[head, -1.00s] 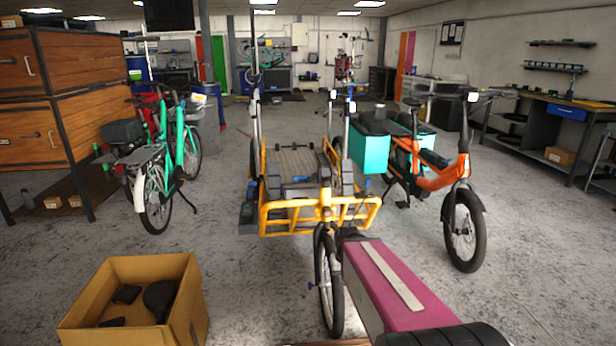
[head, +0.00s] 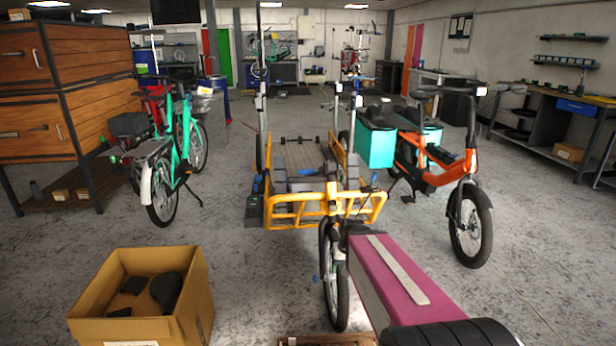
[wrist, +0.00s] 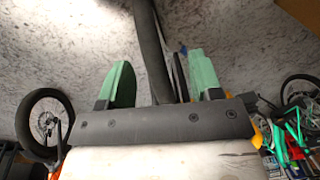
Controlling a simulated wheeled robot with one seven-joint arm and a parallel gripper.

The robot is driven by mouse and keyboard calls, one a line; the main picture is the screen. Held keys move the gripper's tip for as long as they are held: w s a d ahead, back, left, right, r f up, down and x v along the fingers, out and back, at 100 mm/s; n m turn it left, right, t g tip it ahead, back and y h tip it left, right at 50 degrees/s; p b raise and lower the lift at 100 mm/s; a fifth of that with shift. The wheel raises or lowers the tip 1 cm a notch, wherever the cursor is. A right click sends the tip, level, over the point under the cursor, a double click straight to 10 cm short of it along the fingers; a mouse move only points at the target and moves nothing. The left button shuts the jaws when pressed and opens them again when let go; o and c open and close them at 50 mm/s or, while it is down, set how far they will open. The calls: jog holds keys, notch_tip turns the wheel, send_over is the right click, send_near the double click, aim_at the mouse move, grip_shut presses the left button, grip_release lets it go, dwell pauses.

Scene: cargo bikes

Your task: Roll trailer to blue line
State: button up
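A low yellow-framed cargo carrier (head: 312,209) with a grey bed stands in the middle of the head view, with a spoked wheel (head: 337,283) at its near end. It is the likeliest trailer, but I cannot be sure. My pink arm reaches towards its near end and hides part of it. My gripper (wrist: 160,84) shows in the wrist view as two green fingers set apart. I see no blue line on the floor.
A cardboard box (head: 142,325) with dark items stands at the near left. A teal bike (head: 178,150) and wooden drawers (head: 35,130) are at left. An orange cargo bike (head: 445,172) stands close at right, before a workbench (head: 545,125). Bare floor shows behind the carrier.

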jog(key=w+a+r+m+t+y, duration=0.2)
jog(key=w+a+t+y, duration=0.15)
jog(key=w+a, duration=0.45)
jog(key=m+t+y, duration=0.2)
jog(key=m+t, duration=0.8)
jog(key=m, duration=0.1)
send_near(304, 181)
jog(key=x, duration=1.1)
jog(key=shift+w+a, duration=0.2)
jog(key=shift+w, duration=0.05)
grip_shut()
